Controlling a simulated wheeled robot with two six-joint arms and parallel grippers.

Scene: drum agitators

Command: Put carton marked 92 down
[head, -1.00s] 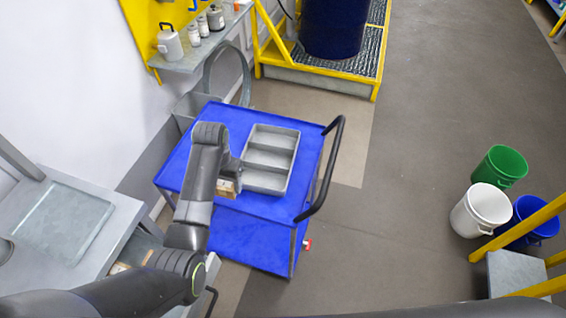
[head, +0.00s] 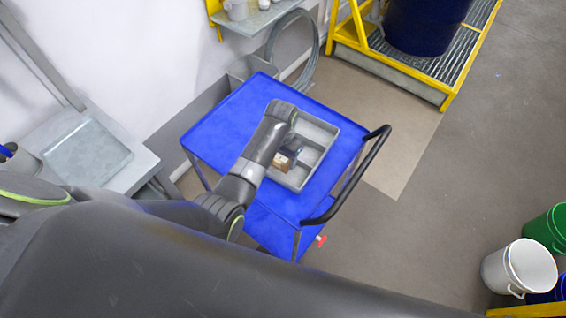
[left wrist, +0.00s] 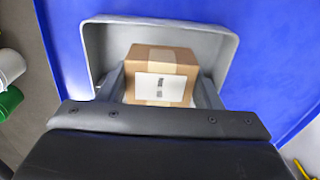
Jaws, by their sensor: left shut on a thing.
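The brown carton (head: 282,161) has a white label; in the left wrist view the carton (left wrist: 161,62) shows its label facing me, with print too small to read for sure. My left gripper (head: 289,152) is shut on it, and the left wrist view shows one finger of the gripper (left wrist: 160,88) on each side. The carton is over or inside the grey divided tray (head: 329,128); I cannot tell whether it touches the tray floor. The arm hides part of the tray. My right gripper is not in view.
The tray lies on a blue cart (head: 225,125) with a black handle (head: 362,175). A grey table (head: 140,165) stands left. A yellow-framed platform (head: 395,75) with a dark blue drum (head: 425,22) is behind. White (head: 518,268) and green (head: 552,230) buckets stand right.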

